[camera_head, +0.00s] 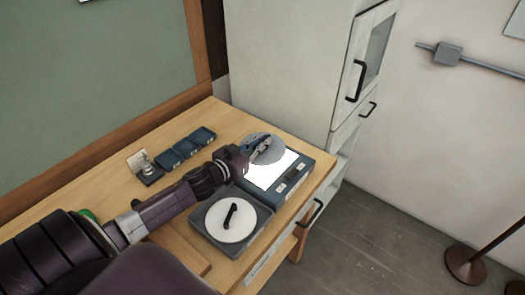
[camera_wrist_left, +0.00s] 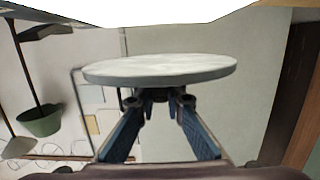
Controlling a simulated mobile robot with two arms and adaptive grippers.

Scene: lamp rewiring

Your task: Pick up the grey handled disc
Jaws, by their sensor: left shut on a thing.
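The grey handled disc (camera_head: 274,154) is at the back corner of the scale-like device with a bright white panel (camera_head: 268,176), overlapping that panel in the head view. My left gripper (camera_head: 262,146) is shut on its handle. In the left wrist view the disc (camera_wrist_left: 160,68) lies flat across the fingertips of the left gripper (camera_wrist_left: 158,98), and its handle is mostly hidden between them. I cannot tell whether the disc touches the device. My right gripper is not in view.
A white disc with a black handle (camera_head: 220,228) sits in an open grey case (camera_head: 256,237) in front. Small blue trays (camera_head: 186,148) and a small metal item on a dark base (camera_head: 148,170) stand behind my arm. A tall white cabinet (camera_head: 290,75) borders the wooden table (camera_head: 222,118).

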